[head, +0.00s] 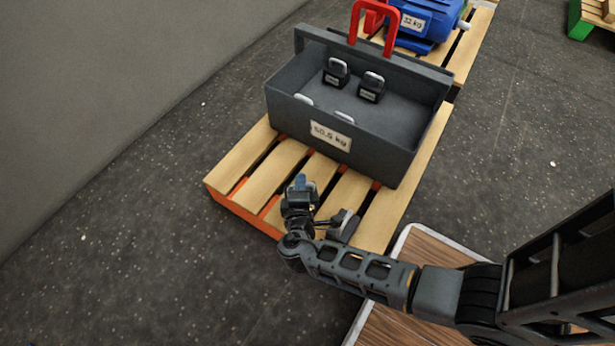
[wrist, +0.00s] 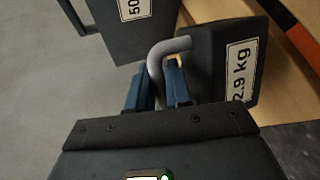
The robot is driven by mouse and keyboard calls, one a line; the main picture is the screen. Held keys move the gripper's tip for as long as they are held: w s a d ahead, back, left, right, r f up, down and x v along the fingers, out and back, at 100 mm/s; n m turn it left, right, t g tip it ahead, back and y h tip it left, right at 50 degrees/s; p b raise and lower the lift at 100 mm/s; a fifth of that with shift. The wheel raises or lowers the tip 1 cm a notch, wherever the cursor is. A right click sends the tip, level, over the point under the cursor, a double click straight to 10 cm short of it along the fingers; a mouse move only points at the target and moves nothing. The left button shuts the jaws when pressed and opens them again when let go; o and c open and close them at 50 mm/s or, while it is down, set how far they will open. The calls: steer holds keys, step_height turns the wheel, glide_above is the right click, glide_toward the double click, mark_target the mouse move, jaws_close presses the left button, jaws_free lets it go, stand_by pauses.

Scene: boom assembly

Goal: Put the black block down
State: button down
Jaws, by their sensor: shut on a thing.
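My gripper (head: 300,186) is over the front left part of the wooden pallet (head: 243,187), before the grey crate. In the wrist view its blue fingers (wrist: 160,78) are shut around the bent grey handle of the black block (wrist: 221,62). The block has a white label, partly cut off, that reads "2.9 kg". It looks tilted beside the fingers, with pallet boards behind it. I cannot tell whether it touches the boards. In the head view the block is hard to make out against my dark gripper.
A blue motor (head: 428,22) stands on another pallet behind. A grey wall (head: 110,70) is at left.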

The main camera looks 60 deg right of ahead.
steer(key=shift+w+a+f+b, duration=0.15)
steer(key=shift+f+b, duration=0.45)
steer(key=shift+f, duration=0.3)
steer(key=shift+w+d+f+b, duration=0.1)
steer(key=shift+f+b, duration=0.5)
steer(key=shift+f, duration=0.3)
steer(key=c, duration=1.5)
jaws_free()
steer(key=shift+s+f, duration=0.2)
steer(key=shift+f, duration=0.15)
steer(key=o, duration=0.5)
steer(key=shift+c, duration=0.2)
steer(key=p+v, duration=0.3)
steer(key=v, duration=0.9)
steer(key=shift+a, duration=0.1)
